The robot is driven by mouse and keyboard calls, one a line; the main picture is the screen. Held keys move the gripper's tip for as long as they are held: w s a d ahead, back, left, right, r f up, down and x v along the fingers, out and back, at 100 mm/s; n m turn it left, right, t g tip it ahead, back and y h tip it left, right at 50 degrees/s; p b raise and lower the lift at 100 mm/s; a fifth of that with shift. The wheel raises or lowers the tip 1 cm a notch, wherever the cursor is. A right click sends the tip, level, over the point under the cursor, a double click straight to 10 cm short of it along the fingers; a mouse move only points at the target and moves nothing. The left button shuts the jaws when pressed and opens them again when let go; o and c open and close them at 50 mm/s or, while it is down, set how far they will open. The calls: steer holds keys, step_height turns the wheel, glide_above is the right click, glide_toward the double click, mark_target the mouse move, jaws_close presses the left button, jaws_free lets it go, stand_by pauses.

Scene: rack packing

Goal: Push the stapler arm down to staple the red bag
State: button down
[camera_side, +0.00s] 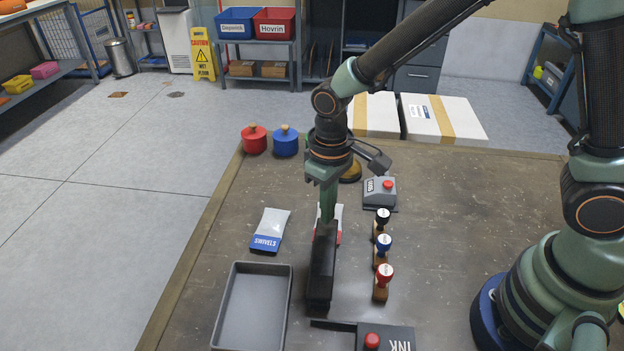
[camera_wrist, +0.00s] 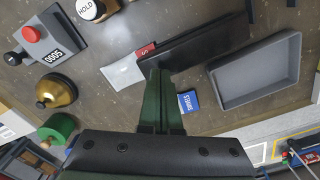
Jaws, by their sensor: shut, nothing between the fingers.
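The black stapler (camera_side: 321,268) lies lengthwise on the table, left of the row of stamps. In the wrist view the stapler (camera_wrist: 200,40) is a long black bar. The red bag (camera_side: 339,212) is mostly hidden behind my gripper and the stapler. My gripper (camera_side: 326,214) is shut and empty, pointing down at the stapler's far end. In the wrist view its fingertips (camera_wrist: 159,73) overlap the stapler's end. I cannot tell whether they touch it.
A blue-labelled bag (camera_side: 268,230) and an empty grey tray (camera_side: 252,305) are to the left. Stamps with black, blue and red knobs (camera_side: 384,272) stand close on the right. A numbering device (camera_side: 379,192), a brass bell (camera_side: 351,171) and an ink pad (camera_side: 385,338) are nearby.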

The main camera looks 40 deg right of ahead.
step_height(320, 180, up, 6)
stand_by(0.7)
stand_by(0.5)
steer(key=s+d+r+m+t, duration=0.1)
steer(key=s+d+r+t, duration=0.1)
steer(key=d+r, duration=0.3)
steer(key=s+d+r+m+t, duration=0.2)
steer(key=d+r, duration=0.4)
steer(key=d, duration=0.3)
steer(key=shift+s+d+t, duration=0.3)
steer(key=shift+s+t, duration=0.5)
steer(key=shift+s, duration=0.1)
